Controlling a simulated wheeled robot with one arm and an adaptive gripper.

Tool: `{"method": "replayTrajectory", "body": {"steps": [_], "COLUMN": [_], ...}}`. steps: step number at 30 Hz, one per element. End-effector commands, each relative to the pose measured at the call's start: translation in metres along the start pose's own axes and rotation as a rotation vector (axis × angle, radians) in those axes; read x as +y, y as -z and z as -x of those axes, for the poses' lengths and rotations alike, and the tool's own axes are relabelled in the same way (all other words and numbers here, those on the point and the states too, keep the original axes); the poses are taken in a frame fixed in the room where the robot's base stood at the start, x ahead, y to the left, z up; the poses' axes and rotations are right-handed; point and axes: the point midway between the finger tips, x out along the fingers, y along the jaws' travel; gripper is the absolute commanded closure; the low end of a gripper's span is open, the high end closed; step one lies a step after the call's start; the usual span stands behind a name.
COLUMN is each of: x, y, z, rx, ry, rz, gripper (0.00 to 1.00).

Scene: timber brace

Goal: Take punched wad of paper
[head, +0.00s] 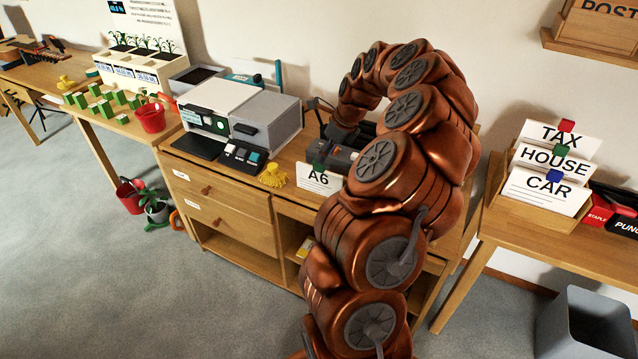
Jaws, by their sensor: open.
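My copper-coloured arm rises in the head view and bends down to the middle desk. My dark gripper (340,136) is at its end, small and partly lost against a dark device (330,155) behind the white A6 card (318,180). The gripper is open, low over or beside this device; I cannot tell whether they touch. I cannot make out the punched wad of paper; the gripper and arm hide part of the desk there.
A grey-and-white machine (240,110) and a yellow tasselled object (273,176) stand left of the card. The right desk holds a card box labelled TAX, HOUSE and CAR (545,190) and red boxes (600,213). A grey bin (585,325) stands on the floor.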

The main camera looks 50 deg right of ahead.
Motion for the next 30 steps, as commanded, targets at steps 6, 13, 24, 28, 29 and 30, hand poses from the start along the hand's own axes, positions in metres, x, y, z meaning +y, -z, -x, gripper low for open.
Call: {"method": "replayTrajectory", "body": {"steps": [6,13,24,28,29,30], "x": [0.002,0.006,0.005,0.005,0.005,0.005], "y": [0.000,0.002,0.003,0.003,0.003,0.003], "z": [-0.015,-0.040,-0.061,-0.061,-0.061,-0.061], "rx": [0.001,0.000,-0.001,-0.001,-0.001,-0.001], "ry": [-0.003,-0.004,0.000,0.000,0.000,0.000], "rz": [0.003,0.004,0.005,0.005,0.005,0.005], "gripper": [0.54,0.54,0.54,0.65,0.68,0.72]}}
